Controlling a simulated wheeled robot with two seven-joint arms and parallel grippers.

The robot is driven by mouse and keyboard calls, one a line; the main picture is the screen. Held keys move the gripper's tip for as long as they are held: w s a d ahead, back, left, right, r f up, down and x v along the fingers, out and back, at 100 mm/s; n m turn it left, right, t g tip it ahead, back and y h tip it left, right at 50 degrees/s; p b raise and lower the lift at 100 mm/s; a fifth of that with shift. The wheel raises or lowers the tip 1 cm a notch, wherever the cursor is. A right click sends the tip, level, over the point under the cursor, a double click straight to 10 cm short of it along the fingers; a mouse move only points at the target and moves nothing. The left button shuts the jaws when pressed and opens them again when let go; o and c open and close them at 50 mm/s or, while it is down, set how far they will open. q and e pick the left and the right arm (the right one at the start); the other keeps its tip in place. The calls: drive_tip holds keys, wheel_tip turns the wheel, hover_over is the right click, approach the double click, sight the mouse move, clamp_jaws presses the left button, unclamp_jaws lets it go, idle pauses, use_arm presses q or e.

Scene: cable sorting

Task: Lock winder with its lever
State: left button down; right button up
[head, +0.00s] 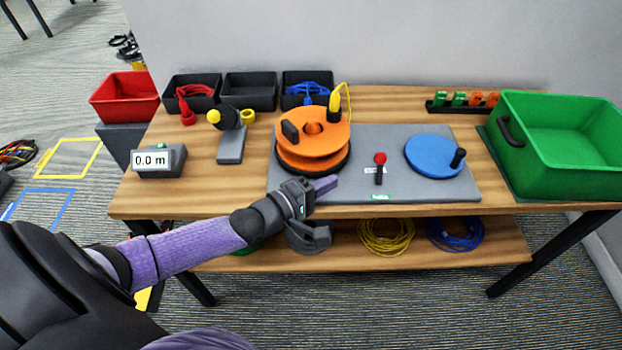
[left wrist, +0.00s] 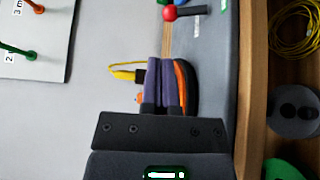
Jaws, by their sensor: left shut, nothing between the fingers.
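The winder has an orange reel (head: 318,147) with a yellow cable end at its back, and a blue crank disc (head: 428,150) with a black handle (head: 458,158). Both are on a grey base plate (head: 340,190). Between them is the lever (head: 379,172), a short black bar with a red knob (head: 380,158). In the left wrist view the red knob (left wrist: 169,13) shows beyond my fingertips. My left gripper (head: 328,184) is shut and empty, in front of the reel and left of the lever, apart from it. My right gripper is not in view.
A meter (head: 160,161) reading 0.0 m and a grey stand (head: 231,145) are to the left. Black bins (head: 250,92) line the back. A green crate (head: 560,165) stands right. Yellow (head: 386,238) and blue (head: 455,234) coils lie on the lower shelf.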

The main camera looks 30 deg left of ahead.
use_arm(q)
drive_tip(key=v, duration=0.2)
drive_tip(key=shift+s+a+r, duration=0.15)
drive_tip(key=shift+s+r, duration=0.1)
drive_tip(key=shift+s, duration=0.1)
drive_tip(key=s+a+f+m+g+y, duration=0.25)
drive_tip(key=s+f+m+g, duration=0.2)
drive_tip(key=s+f, duration=0.55)
drive_tip(key=s+a+f+m+g+y, duration=0.1)
drive_tip(key=s+f+m+g+y, duration=0.35)
drive_tip(key=f, duration=0.95)
drive_tip(key=s+d+f+m+g, duration=0.1)
drive_tip(key=s+f+m+g, duration=0.1)
drive_tip(key=s, duration=0.6)
drive_tip(key=s+d+f+m+g, duration=0.2)
drive_tip(key=s+f+m, duration=0.1)
drive_tip(key=s, duration=0.4)
drive_tip(key=s+d+f+m+g, duration=0.2)
drive_tip(key=s+m+g, duration=0.1)
drive_tip(key=s, duration=0.5)
drive_tip(key=shift+s+d+f+m, duration=0.15)
drive_tip(key=shift+s+f+m, duration=0.15)
drive_tip(key=shift+s+m, duration=0.1)
